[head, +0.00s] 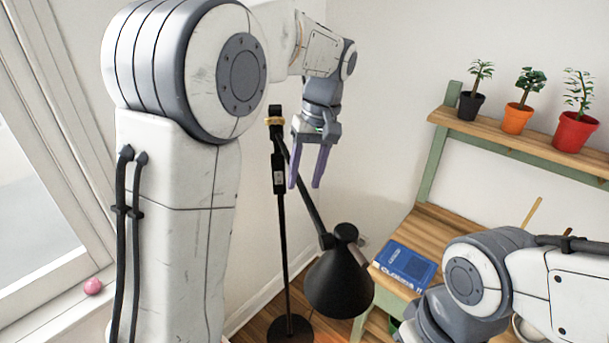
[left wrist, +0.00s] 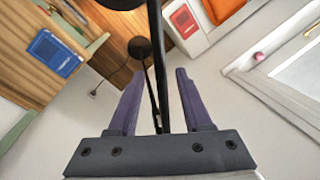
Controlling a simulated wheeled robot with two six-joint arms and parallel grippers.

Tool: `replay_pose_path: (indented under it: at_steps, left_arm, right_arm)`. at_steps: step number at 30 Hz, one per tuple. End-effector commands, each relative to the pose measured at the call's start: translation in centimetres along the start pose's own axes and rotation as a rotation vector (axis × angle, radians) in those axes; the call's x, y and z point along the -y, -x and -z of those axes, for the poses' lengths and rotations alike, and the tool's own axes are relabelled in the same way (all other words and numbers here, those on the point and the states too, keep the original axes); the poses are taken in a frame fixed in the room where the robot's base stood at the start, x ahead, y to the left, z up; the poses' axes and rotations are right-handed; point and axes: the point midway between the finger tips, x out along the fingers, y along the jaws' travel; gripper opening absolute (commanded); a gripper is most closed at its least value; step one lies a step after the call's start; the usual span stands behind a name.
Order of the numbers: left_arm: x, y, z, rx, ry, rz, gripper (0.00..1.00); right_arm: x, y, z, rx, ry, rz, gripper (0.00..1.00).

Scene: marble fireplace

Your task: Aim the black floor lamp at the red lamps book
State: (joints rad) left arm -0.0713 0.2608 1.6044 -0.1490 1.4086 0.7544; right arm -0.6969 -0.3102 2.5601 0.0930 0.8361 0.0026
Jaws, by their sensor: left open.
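The black floor lamp stands on a round base (head: 288,328) in the head view. Its pole (head: 281,215) is upright, and its slanted arm carries a cone shade (head: 340,284) tilted downward. My left gripper (head: 305,184) is open and points down, close beside the upper lamp arm. In the left wrist view a black lamp rod (left wrist: 159,80) runs between the two open fingers (left wrist: 157,95); contact cannot be told. A red book (left wrist: 185,21) lies on a pale surface in the left wrist view, its title unreadable; I cannot see it in the head view. My right gripper is out of view.
A blue book (head: 405,264) lies on the wooden bench (head: 437,227), right of the shade. Potted plants (head: 516,118) stand on the shelf above. A pink ball (head: 93,286) sits on the window sill. My right arm covers the lower right.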

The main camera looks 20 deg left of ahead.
Motion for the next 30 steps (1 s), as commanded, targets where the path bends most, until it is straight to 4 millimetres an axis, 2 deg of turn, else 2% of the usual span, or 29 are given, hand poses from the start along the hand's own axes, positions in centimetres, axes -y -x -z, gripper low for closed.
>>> replay_pose_path:
  at_steps: [9, 11, 13, 14, 30]
  left_arm:
    - [0.16, -0.36, 0.05, 0.0, 0.003, 0.0, 0.49]
    - [0.17, -0.36, 0.06, 0.001, 0.003, 0.0, 0.3]
    - [0.18, -0.35, 0.06, 0.001, 0.003, 0.0, 0.03]
    - [0.18, -0.35, 0.06, 0.001, 0.003, 0.0, 0.0]
    - [0.2, -0.31, 0.07, 0.001, 0.004, 0.0, 0.0]
  right_arm:
    - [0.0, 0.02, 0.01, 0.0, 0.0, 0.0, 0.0]
    - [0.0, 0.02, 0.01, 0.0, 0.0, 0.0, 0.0]
    - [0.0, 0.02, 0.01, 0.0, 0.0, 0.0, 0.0]
    - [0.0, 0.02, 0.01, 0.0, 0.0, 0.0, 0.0]
    - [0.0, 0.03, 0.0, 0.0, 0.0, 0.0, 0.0]
